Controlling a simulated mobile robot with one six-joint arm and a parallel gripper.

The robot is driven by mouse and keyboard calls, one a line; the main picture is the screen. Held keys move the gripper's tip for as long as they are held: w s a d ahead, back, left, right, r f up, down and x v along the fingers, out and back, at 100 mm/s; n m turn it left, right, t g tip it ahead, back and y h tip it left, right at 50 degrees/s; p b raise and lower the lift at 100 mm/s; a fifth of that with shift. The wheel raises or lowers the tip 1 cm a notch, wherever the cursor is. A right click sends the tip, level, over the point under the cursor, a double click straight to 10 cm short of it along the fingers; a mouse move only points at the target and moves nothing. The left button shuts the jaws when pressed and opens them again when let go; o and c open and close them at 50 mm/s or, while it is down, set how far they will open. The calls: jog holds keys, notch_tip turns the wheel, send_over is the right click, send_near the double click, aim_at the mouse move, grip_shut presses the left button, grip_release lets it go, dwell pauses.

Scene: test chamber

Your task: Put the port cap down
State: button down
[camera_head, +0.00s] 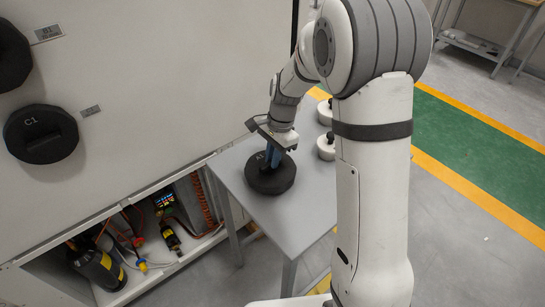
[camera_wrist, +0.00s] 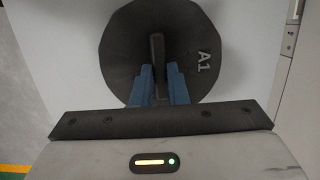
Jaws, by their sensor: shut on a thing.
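The port cap is a round black disc marked A1 (camera_head: 270,180), with a raised bar handle across its middle. In the head view it is at the near left part of the grey table (camera_head: 310,215), and it looks flat on or just above the top; I cannot tell if it touches. In the wrist view the cap (camera_wrist: 125,40) fills the upper middle, with A1 to the right of the handle. My gripper (camera_wrist: 158,82) has its blue fingers shut on the handle from both sides. In the head view my gripper (camera_head: 272,158) points down over the cap.
Two white round pieces with black knobs, one (camera_head: 326,149) nearer, stand at the table's right behind my arm. A black cap marked C1 (camera_head: 41,134) is on the white panel at left. Below is an open cabinet (camera_head: 130,245) with hoses and bottles. The table's front is clear.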

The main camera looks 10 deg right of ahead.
jog(key=shift+f, duration=0.25)
jog(key=shift+f, duration=0.1)
jog(key=c, duration=1.4)
grip_release()
jog(key=shift+c, duration=0.2)
jog(key=v, duration=1.2)
jog(key=s+d+n+t, duration=0.1)
jog(key=s+d+n, duration=0.1)
jog(key=s, duration=0.5)
jog(key=s+d+r+n+t+h, duration=0.1)
jog(key=s+d+n, duration=0.2)
jog(key=s+n, duration=0.2)
jog(key=s+d+r+n+t+h, duration=0.1)
jog(key=s+n, duration=0.3)
jog(key=s, duration=0.7)
jog(key=shift+d+t, duration=0.6)
jog(key=shift+d, duration=0.1)
jog(key=shift+s+r, duration=0.1)
